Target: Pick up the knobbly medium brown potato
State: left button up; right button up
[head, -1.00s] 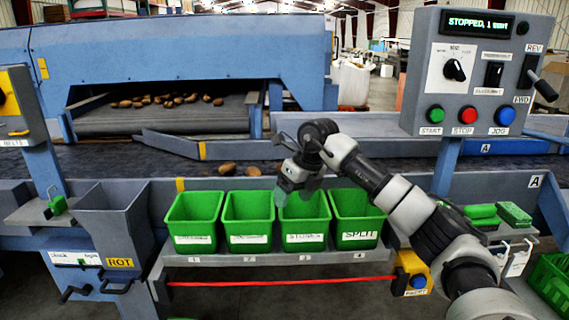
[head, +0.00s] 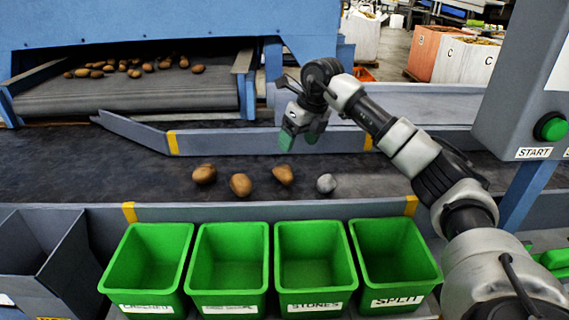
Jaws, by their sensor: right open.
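Three brown potatoes lie in a loose row on the dark belt: a left one (head: 204,173), a middle one (head: 240,184) with a lumpy outline, and a right one (head: 283,175) that narrows to one side. Which is the knobbly medium one I cannot tell for sure. My right gripper (head: 300,141) is open and empty, its green-tipped fingers pointing down. In the picture it is just above the right potato, apart from it. My left gripper is not in view.
A grey stone-like lump (head: 326,183) lies right of the potatoes. Green bins, including the STONES bin (head: 316,278) and SPLIT bin (head: 396,265), stand along the front below the belt's rail (head: 270,212). More potatoes lie on the upper conveyor (head: 150,95). A control box (head: 525,90) stands at right.

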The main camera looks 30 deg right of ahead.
aim_at(287, 168)
jog(key=x, duration=0.4)
jog(key=shift+s+a+f, duration=0.15)
jog(key=shift+a+f, duration=0.05)
jog(key=shift+f, duration=0.1)
jog(key=x, duration=0.6)
jog(key=shift+r, duration=0.15)
jog(key=c, duration=1)
